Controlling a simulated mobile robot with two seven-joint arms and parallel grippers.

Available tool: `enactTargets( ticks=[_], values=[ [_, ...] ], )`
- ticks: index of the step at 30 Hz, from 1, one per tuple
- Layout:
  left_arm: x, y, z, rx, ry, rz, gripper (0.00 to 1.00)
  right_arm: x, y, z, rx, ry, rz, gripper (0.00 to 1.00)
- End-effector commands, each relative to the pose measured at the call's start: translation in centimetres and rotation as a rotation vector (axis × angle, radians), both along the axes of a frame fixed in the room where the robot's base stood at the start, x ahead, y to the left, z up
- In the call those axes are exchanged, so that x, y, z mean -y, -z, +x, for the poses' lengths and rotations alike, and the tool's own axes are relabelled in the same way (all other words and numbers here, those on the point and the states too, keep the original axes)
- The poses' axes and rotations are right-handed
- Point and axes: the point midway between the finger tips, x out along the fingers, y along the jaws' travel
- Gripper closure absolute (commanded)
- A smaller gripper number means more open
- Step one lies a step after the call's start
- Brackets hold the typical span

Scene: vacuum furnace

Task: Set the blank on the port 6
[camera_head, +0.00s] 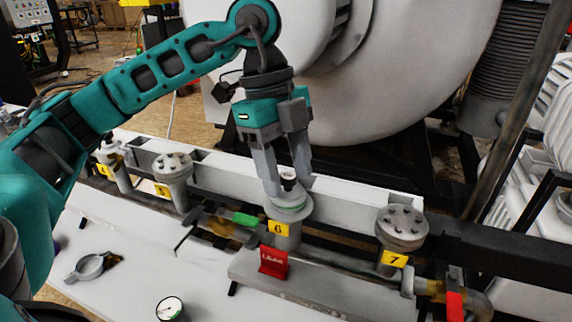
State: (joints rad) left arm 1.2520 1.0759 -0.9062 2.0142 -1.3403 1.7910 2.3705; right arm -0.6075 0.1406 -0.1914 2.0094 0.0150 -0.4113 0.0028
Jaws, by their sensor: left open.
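Port 6 (284,238) is a grey upright stub with a yellow "6" label in the middle of the white bench. I cannot tell whether the disc is fully seated. My left gripper (287,188) points down from above, its fingers apart on either side of the knob. The fingertips are close to the disc, and I see no clear grip on the knob. My right gripper is out of view.
Port 7 (402,228) stands to the right with a bolted cover; another bolted port (172,168) stands left. A red sign (273,263) stands before port 6.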

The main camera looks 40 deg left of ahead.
Motion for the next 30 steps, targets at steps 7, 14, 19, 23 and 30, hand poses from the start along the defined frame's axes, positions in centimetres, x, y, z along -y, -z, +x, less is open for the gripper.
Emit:
enactTargets(
  ticks=[7, 14, 19, 23, 30],
  values=[
    [-0.7, -2.8, 0.2, 0.004, -0.002, -0.001, 0.44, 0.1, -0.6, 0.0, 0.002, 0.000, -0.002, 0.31],
    [-2.0, -7.9, 0.4, 0.005, 0.000, -0.002, 0.44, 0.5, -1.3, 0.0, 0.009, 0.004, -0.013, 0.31],
    [-2.9, -10.9, 0.5, 0.004, -0.001, -0.001, 0.44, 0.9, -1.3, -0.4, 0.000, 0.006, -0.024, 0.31],
    [-3.3, -12.2, 0.5, 0.001, 0.001, 0.000, 0.44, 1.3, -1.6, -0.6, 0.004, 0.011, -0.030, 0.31],
    [-3.4, -12.5, 0.6, 0.000, 0.000, 0.000, 0.44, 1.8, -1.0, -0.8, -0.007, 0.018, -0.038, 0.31]
  ],
)
